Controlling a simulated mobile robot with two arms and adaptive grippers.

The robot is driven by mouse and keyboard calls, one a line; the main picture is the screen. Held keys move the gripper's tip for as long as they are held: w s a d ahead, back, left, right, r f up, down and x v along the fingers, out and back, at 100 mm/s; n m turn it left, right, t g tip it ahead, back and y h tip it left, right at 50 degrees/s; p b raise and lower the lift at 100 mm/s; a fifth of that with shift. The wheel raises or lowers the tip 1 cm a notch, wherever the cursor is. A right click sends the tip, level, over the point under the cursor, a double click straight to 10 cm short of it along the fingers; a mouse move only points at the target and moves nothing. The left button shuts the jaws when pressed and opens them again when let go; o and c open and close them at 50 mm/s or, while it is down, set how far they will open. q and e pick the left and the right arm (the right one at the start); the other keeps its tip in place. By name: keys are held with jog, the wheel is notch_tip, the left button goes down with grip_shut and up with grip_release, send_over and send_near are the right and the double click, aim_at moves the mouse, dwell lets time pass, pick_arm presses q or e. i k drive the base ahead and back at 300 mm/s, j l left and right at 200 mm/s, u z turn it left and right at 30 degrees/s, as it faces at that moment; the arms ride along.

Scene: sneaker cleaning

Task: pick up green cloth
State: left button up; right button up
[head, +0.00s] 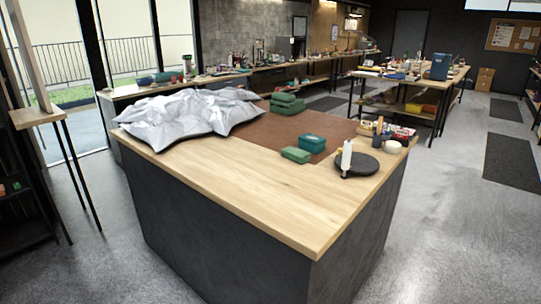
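Several folded green cloths (287,105) appear to lie in a stack at the far side of the brown mat on the island worktop. A small flat green item (296,154) lies nearer, at the mat's front edge; I cannot tell whether it is cloth or a block. A teal box (311,143) is just behind and right of it. Neither of my grippers is in view.
The wooden worktop (240,200) is clear at the front. Crumpled silver-grey bags (185,115) cover its left back. A white bottle (346,158), dark round disc (362,165) and small containers are at right. Grey floor surrounds the island; a workbench (405,75) stands behind right.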

aim_at(300, 157)
jog(key=i+l+u, duration=0.25)
jog(key=l+u, duration=0.25)
jog(key=l, duration=0.15)
jog(key=i+l+u, duration=0.1)
jog(key=l+u, duration=0.15)
jog(key=l, duration=0.15)
